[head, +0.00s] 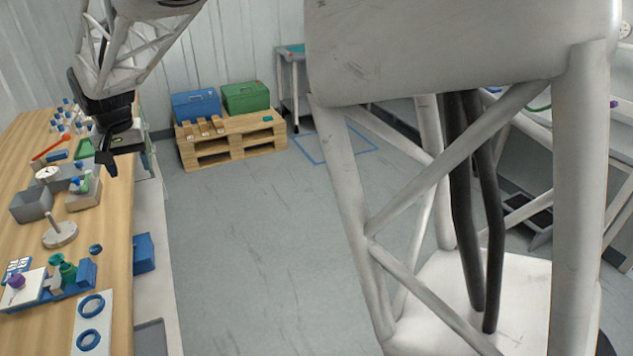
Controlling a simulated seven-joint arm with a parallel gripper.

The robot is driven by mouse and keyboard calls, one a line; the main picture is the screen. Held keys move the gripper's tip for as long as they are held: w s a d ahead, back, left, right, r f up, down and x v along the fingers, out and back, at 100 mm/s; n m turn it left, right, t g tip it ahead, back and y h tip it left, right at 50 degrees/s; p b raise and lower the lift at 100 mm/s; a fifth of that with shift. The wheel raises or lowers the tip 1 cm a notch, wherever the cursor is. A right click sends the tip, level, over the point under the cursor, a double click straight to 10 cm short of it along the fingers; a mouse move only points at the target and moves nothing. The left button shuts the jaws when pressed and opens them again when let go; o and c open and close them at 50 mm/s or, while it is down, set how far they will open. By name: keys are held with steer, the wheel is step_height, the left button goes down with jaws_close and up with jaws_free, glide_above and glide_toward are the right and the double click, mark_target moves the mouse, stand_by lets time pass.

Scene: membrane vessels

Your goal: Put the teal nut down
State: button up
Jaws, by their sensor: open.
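My black gripper (107,160) hangs above the right side of the wooden workbench (110,225) in the head view. It is open, seen nearly side-on, and I see nothing between its fingers. I cannot pick out a teal nut for certain. A small blue ring-like piece (95,249) lies on the bench, in front of the gripper and apart from it. Small green and teal parts (82,184) sit at a beige box (84,199) just left of and below the gripper.
Grey bins (31,205), a round pale base with a post (60,234), and a blue fixture with green parts (67,271) stand on the bench. A white board (92,322) with blue rings lies at the front. Bare wood lies along the bench's right edge.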

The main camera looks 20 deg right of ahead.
steer(key=s+d+r, duration=0.2)
steer(key=s+d, duration=0.7)
steer(key=s+d+r, duration=0.2)
steer(key=s+d, duration=0.7)
steer(key=d, duration=0.1)
steer(key=s+d+f, duration=0.3)
steer(key=s+d, duration=0.1)
steer(key=s, duration=0.6)
steer(key=s+d+f+t, duration=0.1)
steer(key=s+d+f, duration=0.2)
steer(key=s, duration=0.6)
steer(key=shift+s+d+t+h, duration=0.3)
steer(key=shift+s+d, duration=0.05)
steer(key=shift+d, duration=0.7)
